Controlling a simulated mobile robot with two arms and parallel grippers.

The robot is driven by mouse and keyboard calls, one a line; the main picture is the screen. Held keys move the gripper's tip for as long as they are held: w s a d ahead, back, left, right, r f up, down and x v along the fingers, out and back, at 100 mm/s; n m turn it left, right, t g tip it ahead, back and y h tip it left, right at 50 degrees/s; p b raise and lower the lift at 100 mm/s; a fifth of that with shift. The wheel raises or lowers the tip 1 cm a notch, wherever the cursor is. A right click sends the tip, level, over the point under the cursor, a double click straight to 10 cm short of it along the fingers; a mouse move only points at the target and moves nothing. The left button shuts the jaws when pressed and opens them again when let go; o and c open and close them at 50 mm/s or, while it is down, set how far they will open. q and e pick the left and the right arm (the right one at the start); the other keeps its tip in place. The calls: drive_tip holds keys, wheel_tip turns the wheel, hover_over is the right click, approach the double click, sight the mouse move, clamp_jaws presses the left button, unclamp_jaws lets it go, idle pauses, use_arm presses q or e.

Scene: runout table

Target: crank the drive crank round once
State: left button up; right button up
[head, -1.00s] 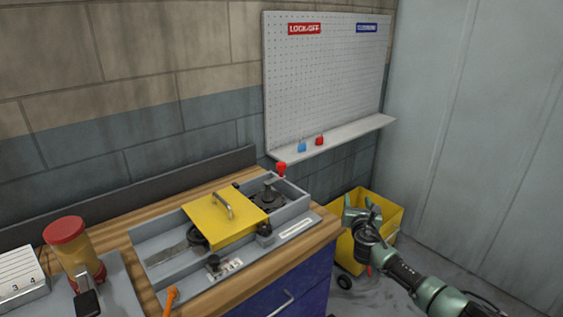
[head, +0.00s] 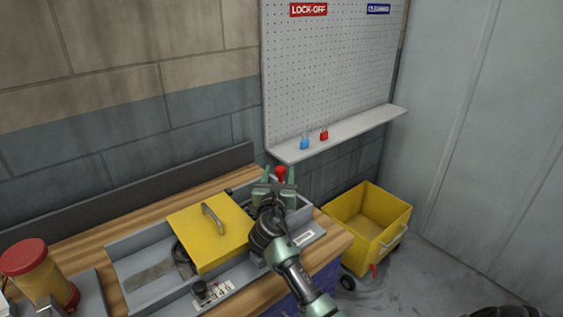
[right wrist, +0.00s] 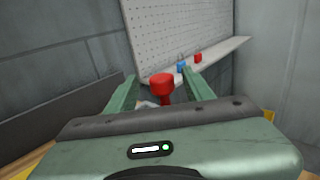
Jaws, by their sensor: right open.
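The drive crank's red knob (head: 280,173) stands up at the right end of the grey machine tray (head: 140,290). In the right wrist view the red knob (right wrist: 162,84) shows between the two green fingers, with its stem below it. My right gripper (head: 277,176) is open, with its fingers on either side of the knob in the picture. I cannot tell whether they touch it. The crank's arm and hub are hidden behind my right gripper and wrist. My left gripper is not in view.
A yellow cover (head: 208,232) with a handle sits on the tray. A red-lidded jar (head: 38,275) stands at the left. A blue padlock (head: 304,143) and a red padlock (head: 324,134) are on the pegboard shelf (head: 350,133). A yellow bin cart (head: 365,225) stands right of the bench.

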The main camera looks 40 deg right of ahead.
sight(281, 167)
drive_tip(key=x, duration=0.3)
drive_tip(key=shift+w+d+f, duration=0.15)
drive_tip(key=shift+d+f, duration=0.05)
drive_tip(key=shift+x, duration=1)
drive_tip(key=shift+d+f, duration=0.1)
drive_tip(key=shift+c, duration=0.3)
drive_tip(key=c, duration=1)
clamp_jaws()
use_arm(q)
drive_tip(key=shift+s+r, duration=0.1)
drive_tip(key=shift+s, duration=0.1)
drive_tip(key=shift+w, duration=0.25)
